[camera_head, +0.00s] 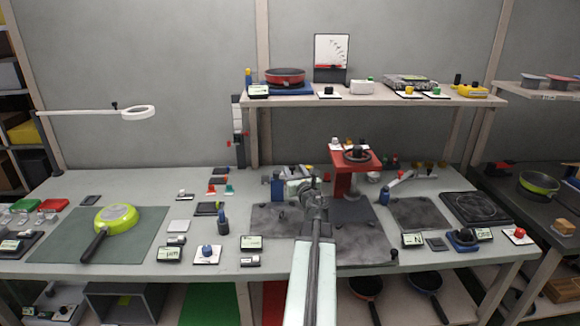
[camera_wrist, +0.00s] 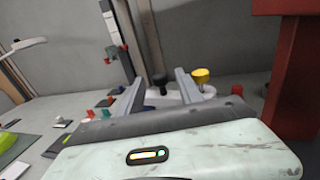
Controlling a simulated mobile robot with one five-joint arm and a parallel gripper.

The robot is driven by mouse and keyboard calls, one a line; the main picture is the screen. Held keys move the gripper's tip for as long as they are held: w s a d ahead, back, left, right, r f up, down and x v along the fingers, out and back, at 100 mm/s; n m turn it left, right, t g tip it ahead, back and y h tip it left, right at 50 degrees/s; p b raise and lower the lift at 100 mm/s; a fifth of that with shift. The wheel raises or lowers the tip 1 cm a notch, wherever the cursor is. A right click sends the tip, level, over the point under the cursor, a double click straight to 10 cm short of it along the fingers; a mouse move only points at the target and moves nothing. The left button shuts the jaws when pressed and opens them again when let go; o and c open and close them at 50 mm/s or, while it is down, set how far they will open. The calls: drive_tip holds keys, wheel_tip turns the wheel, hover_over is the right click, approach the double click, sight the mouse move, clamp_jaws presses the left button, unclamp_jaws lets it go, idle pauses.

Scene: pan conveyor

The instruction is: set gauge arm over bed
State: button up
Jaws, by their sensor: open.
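My gripper (camera_wrist: 159,77) is open; its two grey fingers stand apart in the wrist view with nothing held between them. In the head view it is over the middle of the bench, left of the red stand. A grey arm on a blue base (camera_head: 398,183), which looks like the gauge arm, tilts up to the right, right of the red stand. A dark mottled plate (camera_head: 418,213), perhaps the bed, lies just in front of it. Similar dark plates lie left (camera_head: 275,220) and right (camera_head: 362,245) of my arm. I cannot tell for sure which plate is the bed.
The red stand (camera_head: 343,184) rises close to my gripper's right and shows at the right of the wrist view (camera_wrist: 292,75). A yellow knob (camera_wrist: 201,76) and a black knob (camera_wrist: 160,82) stand beyond the fingers. A shelf (camera_head: 380,97) overhangs the back; a green pan (camera_head: 117,218) lies left.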

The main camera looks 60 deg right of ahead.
drive_tip(key=x, duration=0.6)
drive_tip(key=shift+a, duration=0.1)
clamp_jaws()
drive_tip(key=shift+s, duration=0.1)
idle(1.0)
